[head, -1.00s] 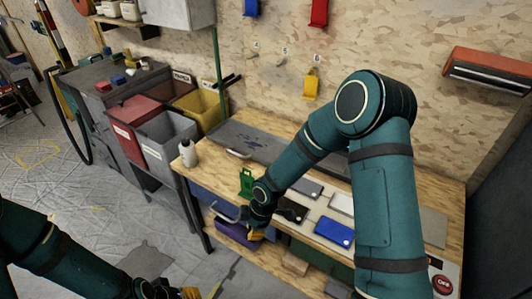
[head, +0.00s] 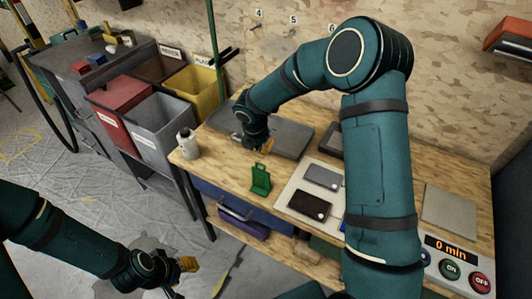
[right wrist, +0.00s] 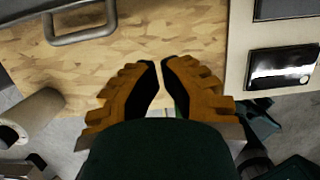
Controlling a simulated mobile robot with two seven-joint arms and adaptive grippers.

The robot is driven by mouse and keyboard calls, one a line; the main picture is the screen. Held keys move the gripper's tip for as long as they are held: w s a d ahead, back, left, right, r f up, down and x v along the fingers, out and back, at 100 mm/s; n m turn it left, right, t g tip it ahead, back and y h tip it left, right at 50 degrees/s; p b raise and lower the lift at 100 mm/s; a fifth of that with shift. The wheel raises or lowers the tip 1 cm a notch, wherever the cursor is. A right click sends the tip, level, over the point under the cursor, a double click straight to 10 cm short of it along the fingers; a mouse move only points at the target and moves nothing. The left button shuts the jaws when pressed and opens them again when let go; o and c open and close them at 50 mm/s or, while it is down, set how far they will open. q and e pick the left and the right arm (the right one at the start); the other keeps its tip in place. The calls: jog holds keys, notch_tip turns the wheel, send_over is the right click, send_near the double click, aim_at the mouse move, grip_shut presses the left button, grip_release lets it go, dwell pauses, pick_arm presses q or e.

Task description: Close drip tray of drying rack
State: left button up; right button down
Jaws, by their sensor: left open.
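A dark grey flat slab (head: 290,137) lies along the back of the wooden workbench, against the wall; I take it to be the drip tray, though no rack structure shows. Its metal bar handle shows at the upper left of the right wrist view (right wrist: 82,28). My right gripper (head: 262,146) is at the slab's front edge in the head view. In the right wrist view its fingertips (right wrist: 161,62) nearly meet, with nothing gripped, over bare wood. The handle is beside them and apart. My left gripper (head: 187,277) is low over the floor, away from the bench, open and empty.
A white bottle (head: 188,144) stands at the bench's left corner, and a green holder (head: 261,180) near its front edge. A board with dark devices (head: 310,204) lies to the right. A blue drawer (head: 225,199) is under the bench; bins (head: 160,125) stand left.

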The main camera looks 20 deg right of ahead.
aim_at(271, 156)
jog(key=b+x, duration=0.1)
jog(key=x, duration=0.9)
jog(key=shift+s+b, duration=0.15)
jog(key=shift+b, duration=0.25)
jog(key=shift+w+d+r, duration=0.2)
jog(key=shift+w+d, duration=0.7)
jog(key=shift+d, duration=0.2)
jog(key=shift+w+d, duration=0.4)
jog(key=shift+d, duration=0.05)
jog(key=shift+d+r, duration=0.1)
